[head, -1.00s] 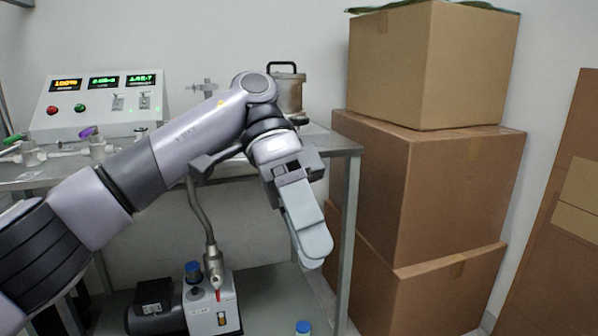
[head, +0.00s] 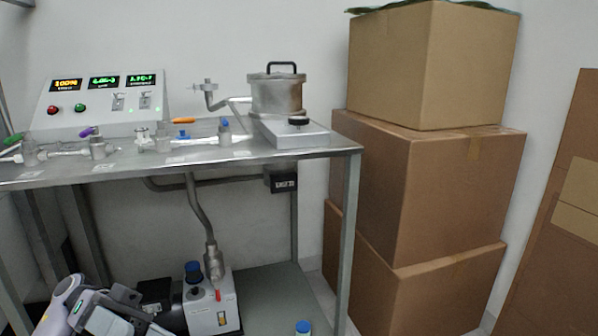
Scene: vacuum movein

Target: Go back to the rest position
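My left arm is folded low in the bottom left corner of the head view. Its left gripper (head: 138,318) is partly cut off by the lower edge, in front of the black motor of the pump (head: 212,306). The fingertips do not show clearly, so I cannot tell whether it is open or shut. I see nothing held in it. My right arm and gripper are out of view.
A metal bench (head: 180,160) carries a control box (head: 95,105) with lit displays, pipe fittings with coloured handles, and a metal chamber (head: 277,97). Stacked cardboard boxes (head: 435,190) stand at the right.

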